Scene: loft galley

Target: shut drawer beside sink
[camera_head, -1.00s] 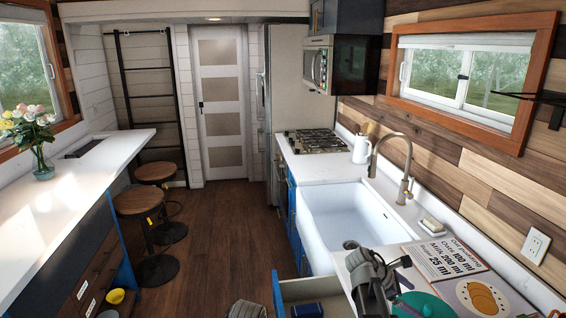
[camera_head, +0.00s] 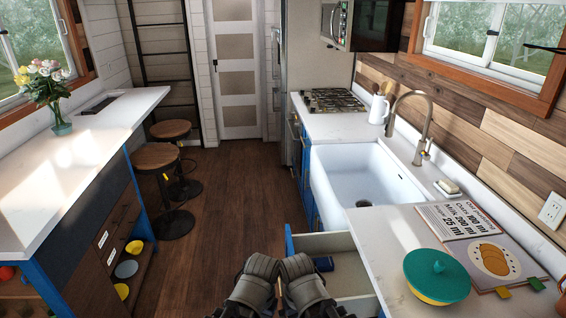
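The drawer (camera_head: 322,241) beside the sink (camera_head: 362,178) stands pulled out from under the right counter. Its blue front panel (camera_head: 289,242) faces the aisle, and its pale inside is partly visible. A dark blue item (camera_head: 323,263) lies in it. My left gripper (camera_head: 256,283) and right gripper (camera_head: 301,282) are side by side at the bottom middle, dark grey. The right one overlaps the near part of the drawer in the picture; I cannot tell whether it touches. The fingers of both cannot be made out, and the drawer's near end is hidden.
The right counter (camera_head: 390,232) holds a green-lidded bowl (camera_head: 437,275) and an open recipe book (camera_head: 483,246). The left counter (camera_head: 72,172) has flowers in a vase (camera_head: 59,123). Two stools (camera_head: 160,158) stand beside it. The wooden floor aisle (camera_head: 240,200) is clear.

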